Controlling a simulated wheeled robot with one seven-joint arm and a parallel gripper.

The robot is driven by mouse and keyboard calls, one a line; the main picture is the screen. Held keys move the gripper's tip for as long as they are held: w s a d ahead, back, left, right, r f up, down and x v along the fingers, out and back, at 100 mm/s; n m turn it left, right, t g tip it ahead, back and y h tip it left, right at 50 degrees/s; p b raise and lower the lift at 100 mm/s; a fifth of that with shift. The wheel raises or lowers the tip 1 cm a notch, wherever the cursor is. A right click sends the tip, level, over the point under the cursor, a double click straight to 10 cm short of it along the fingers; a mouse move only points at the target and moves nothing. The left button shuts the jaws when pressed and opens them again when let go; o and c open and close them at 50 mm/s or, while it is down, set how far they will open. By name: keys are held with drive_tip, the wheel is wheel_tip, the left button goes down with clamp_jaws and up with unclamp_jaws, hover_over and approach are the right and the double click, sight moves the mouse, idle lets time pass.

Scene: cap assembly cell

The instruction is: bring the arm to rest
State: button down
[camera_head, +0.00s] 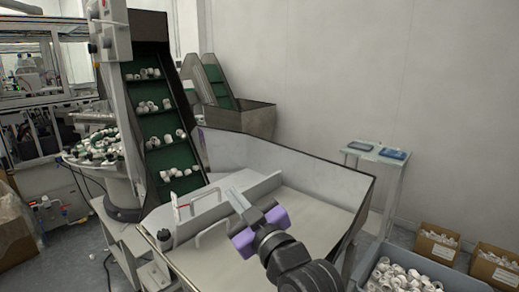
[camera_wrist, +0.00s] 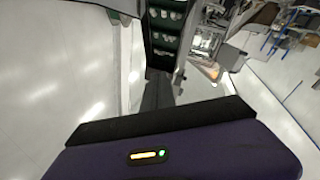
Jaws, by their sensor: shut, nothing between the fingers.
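My gripper (camera_head: 238,198) shows in the head view at the end of my dark arm, with a purple body behind pale fingers. It is over the open metal hopper (camera_head: 325,172), pointing toward its back left. The fingers are together and I see nothing between them.
A green cleated conveyor (camera_head: 163,127) carrying white caps rises behind the hopper. A grey bin of white caps (camera_head: 400,280) stands at lower right, by cardboard boxes (camera_head: 437,243). A small stand (camera_head: 392,178) is by the wall.

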drive_tip(key=s+d+f+m+t+h, duration=0.2)
drive_tip(key=s+d+f+m+h, duration=0.25)
drive_tip(key=s+d+f, duration=0.45)
drive_tip(key=s+d+f+m+t+h, duration=0.25)
drive_tip(key=s+d+f+m, duration=0.35)
drive_tip(key=s, duration=0.5)
drive_tip(key=s+d+f+g+h, duration=0.1)
drive_tip(key=s+d+f+g, duration=0.1)
drive_tip(key=s, duration=0.8)
drive_tip(key=s+d+f+g+h, duration=0.1)
drive_tip(key=s+d, duration=0.4)
drive_tip(key=s, duration=0.5)
drive_tip(key=s+d+f+g+h, duration=0.1)
drive_tip(key=s+d+f+g, duration=0.2)
drive_tip(key=s, duration=0.6)
drive_tip(key=shift+s+d+f, duration=0.15)
drive_tip(key=shift+s+f, duration=0.25)
drive_tip(key=shift+f, duration=0.05)
drive_tip(key=shift+m, duration=0.25)
